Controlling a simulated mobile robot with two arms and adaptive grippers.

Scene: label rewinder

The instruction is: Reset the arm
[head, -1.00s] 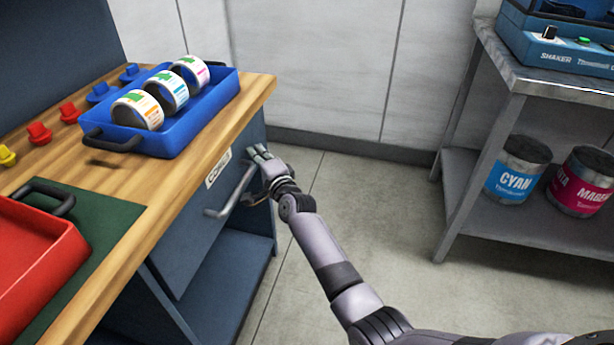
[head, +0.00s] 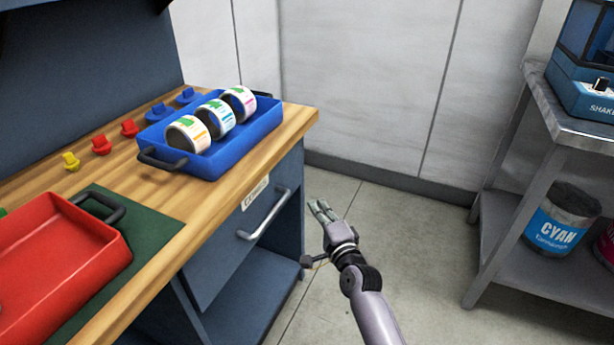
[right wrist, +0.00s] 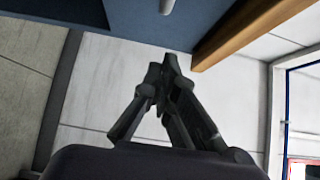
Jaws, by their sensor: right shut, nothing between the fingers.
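My right gripper (head: 322,211) is in the head view, to the right of the blue workbench drawer and clear of its handle (head: 263,214). Its fingers are together with nothing between them. In the right wrist view the shut fingers (right wrist: 168,68) point toward the pale wall, with the bench's blue side and wooden edge above them. The drawer front (head: 228,255) carries a white label, partly readable. My left gripper is in neither view.
A blue tray (head: 263,125) with three label rolls (head: 215,119) sits on the wooden bench top (head: 160,205). A red tray (head: 115,262) lies on a green mat (head: 158,219). A metal shelf (head: 555,130) with paint cans (head: 560,222) stands right. Open floor (head: 430,260) lies between.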

